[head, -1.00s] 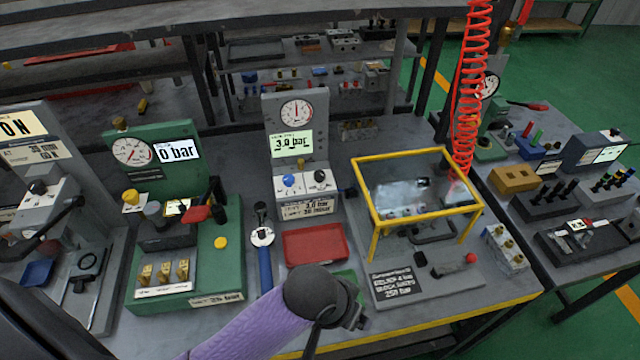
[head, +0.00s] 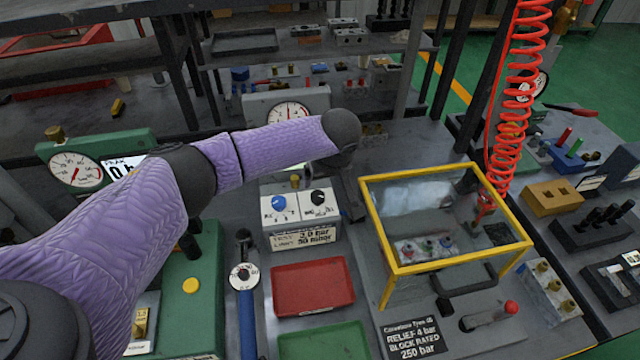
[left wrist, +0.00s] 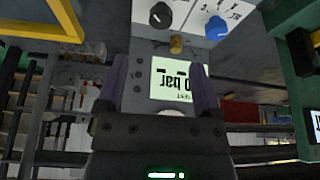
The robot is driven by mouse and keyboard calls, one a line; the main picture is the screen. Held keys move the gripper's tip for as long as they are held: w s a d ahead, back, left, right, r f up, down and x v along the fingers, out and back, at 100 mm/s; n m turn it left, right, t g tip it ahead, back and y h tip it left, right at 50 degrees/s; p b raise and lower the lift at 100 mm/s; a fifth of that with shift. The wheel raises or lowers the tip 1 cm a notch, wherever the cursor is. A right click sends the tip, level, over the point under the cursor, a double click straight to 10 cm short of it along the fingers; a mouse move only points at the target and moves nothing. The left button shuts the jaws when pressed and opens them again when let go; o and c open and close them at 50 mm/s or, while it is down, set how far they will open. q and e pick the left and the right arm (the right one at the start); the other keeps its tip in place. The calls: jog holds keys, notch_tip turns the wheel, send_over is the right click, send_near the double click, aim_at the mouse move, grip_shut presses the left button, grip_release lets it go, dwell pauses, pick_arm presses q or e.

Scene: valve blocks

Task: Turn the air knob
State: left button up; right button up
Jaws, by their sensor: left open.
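The grey test station carries a blue knob (head: 278,203) and a black knob (head: 318,198) side by side on its sloped white panel (head: 300,209). I cannot read which label says air. My left gripper (head: 352,203) hangs just right of this panel, partly hidden by its own wrist. The left wrist view, upside down, shows its two fingers (left wrist: 160,82) apart with nothing between them, in front of the station's lit display (left wrist: 178,80). Beyond the fingertips are the black knob (left wrist: 160,14) and the blue knob (left wrist: 216,27), untouched. My right gripper is out of view.
The yellow-framed clear guard box (head: 445,215) stands close right of my gripper. A red tray (head: 312,287) and a blue-handled tool (head: 245,300) lie in front. A gauge (head: 288,113) rises behind my forearm. The green station (head: 195,300) is at left.

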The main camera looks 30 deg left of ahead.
aim_at(318, 195)
pick_arm(q)
jog(key=b+x, duration=0.4)
jog(key=x, duration=0.5)
jog(key=shift+f+b, duration=0.1)
jog(key=shift+b, duration=0.3)
jog(key=shift+a+f, duration=0.2)
jog(key=shift+f, duration=0.1)
jog(key=shift+w, duration=0.1)
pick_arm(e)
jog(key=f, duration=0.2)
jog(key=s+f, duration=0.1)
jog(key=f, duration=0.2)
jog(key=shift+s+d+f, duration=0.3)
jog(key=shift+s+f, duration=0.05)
pick_arm(q)
jog(key=shift+r, duration=0.1)
grip_shut()
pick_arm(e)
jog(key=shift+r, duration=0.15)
